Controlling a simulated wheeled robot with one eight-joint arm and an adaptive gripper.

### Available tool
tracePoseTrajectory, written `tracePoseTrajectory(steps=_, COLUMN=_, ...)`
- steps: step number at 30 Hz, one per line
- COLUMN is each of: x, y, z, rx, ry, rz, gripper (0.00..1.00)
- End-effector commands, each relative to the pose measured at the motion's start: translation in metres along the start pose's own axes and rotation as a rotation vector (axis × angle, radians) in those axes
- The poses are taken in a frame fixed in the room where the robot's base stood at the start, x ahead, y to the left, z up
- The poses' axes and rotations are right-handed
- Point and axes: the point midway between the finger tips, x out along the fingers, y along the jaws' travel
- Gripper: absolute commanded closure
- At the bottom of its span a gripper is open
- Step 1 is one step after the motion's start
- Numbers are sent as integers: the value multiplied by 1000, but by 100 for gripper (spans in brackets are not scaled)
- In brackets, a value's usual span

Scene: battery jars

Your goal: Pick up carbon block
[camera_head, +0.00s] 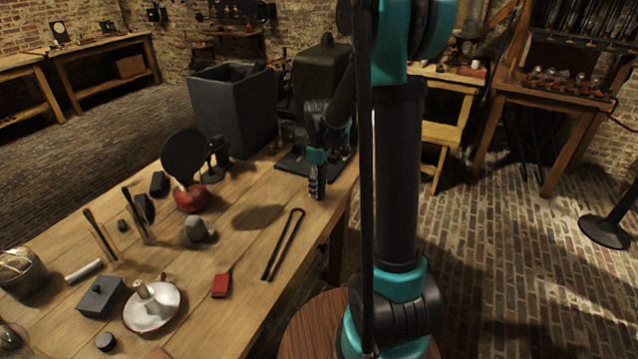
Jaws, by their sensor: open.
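Two small dark blocks lie on the left part of the wooden table, one farther back (158,184) and one nearer (145,208). Either could be the carbon block; I cannot tell which. My gripper (317,188) points down over the right side of the table, well to the right of both blocks. It is open, and I see nothing in it. Its fingers are small here, and the gap between them is hard to make out.
A dark round disc (185,154) stands above a red round object (191,197), between the blocks and my gripper. A grey bin (232,105) stands behind. Black tongs (284,243), a white dish (152,308) and a grey box (102,297) lie nearer.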

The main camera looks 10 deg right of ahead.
Motion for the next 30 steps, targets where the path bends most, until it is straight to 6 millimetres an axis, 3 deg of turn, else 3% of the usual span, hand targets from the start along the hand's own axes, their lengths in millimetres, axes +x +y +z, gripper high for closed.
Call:
tracePoseTrajectory(steps=5, x=0, y=0, z=0, rx=0, ry=0, rz=0, gripper=41)
tracePoseTrajectory(steps=19, x=0, y=0, z=0, rx=0, ry=0, rz=0, gripper=100)
tracePoseTrajectory(steps=30, x=-3, y=0, z=0, rx=0, ry=0, rz=0, gripper=100)
